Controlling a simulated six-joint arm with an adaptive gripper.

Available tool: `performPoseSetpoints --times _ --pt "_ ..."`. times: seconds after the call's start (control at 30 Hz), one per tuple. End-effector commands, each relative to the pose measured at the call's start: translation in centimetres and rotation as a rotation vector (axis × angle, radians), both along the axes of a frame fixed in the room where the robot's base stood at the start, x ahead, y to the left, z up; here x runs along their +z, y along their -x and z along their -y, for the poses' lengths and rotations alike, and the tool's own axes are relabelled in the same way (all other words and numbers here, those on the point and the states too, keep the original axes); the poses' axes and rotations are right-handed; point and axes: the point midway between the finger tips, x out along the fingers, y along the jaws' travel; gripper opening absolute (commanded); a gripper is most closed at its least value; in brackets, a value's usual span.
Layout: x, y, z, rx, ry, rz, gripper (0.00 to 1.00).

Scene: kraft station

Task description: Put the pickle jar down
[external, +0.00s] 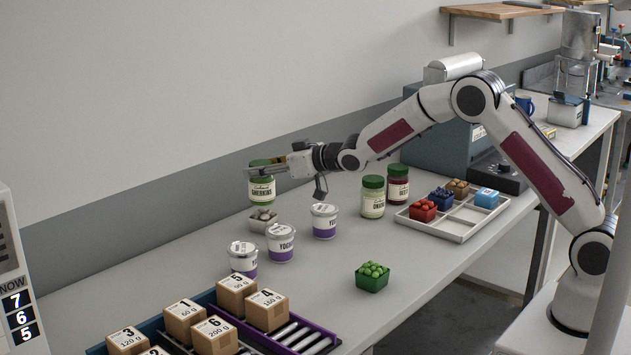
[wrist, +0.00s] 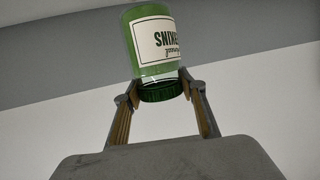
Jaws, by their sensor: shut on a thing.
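The pickle jar (external: 262,188) has green glass, a green lid and a white label that reads like "Gherkins". My gripper (external: 264,166) is shut on it at the lid end, and the jar hangs upright in the external view. It appears to be held above the bench (external: 190,262), toward its back edge; the exact height is hard to tell. In the wrist view the jar (wrist: 152,40) looks upside down, with the two fingers (wrist: 160,88) on either side of its lid and plain wall behind.
A small grey punnet (external: 263,222) stands just below the jar in the picture, with white yogurt tubs (external: 280,246) in front. Two other jars (external: 373,203) stand to the right beside a divided tray (external: 462,224). A green punnet (external: 371,281) and boxes (external: 236,298) are nearer.

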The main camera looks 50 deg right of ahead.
Motion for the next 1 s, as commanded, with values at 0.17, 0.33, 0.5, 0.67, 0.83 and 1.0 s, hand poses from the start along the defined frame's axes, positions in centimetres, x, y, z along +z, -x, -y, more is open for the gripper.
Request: performPoseSetpoints --times 0.17,0.33,0.5,0.67,0.83,1.0 --pt "-1.8 0.0 0.0 0.001 -0.001 0.001 0.04" --pt "-2.7 0.0 0.0 0.001 0.0 0.003 0.04" --pt "-2.7 0.0 0.0 0.0 0.0 0.004 0.04" --pt "-2.8 0.0 0.0 0.0 0.0 0.004 0.04" --pt "-3.2 0.0 0.0 0.0 0.001 -0.001 0.53" --pt "-3.2 0.0 0.0 0.0 0.001 -0.001 0.57"
